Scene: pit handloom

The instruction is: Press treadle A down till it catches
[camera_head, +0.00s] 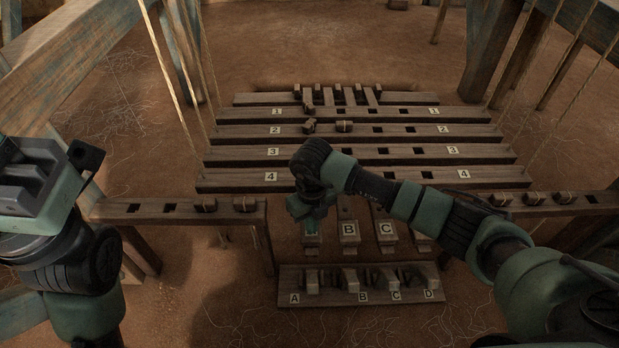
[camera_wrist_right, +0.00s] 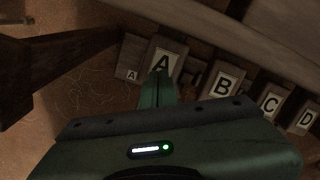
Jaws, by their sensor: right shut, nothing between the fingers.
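Treadle A (camera_wrist_right: 166,48) is a wooden pedal with a large white "A" label in the right wrist view. In the head view only its front end (camera_head: 312,241) shows, below my right gripper (camera_head: 312,224). The right gripper's fingers (camera_wrist_right: 159,76) are shut and empty, pointing down over the lower part of the "A" label. I cannot tell whether they touch the treadle. The catch board (camera_head: 360,296) stands in front, with a notched wooden block for each letter. My left gripper (camera_head: 38,172) is at the left edge, far from the treadles; its fingers are not clear.
Treadle B (camera_head: 349,231) and treadle C (camera_head: 387,228) lie right of treadle A. Numbered wooden bars (camera_head: 360,153) span behind my right arm. A side rail with pegs (camera_head: 170,209) is at left, another (camera_head: 560,199) at right. Bare earth floor lies around.

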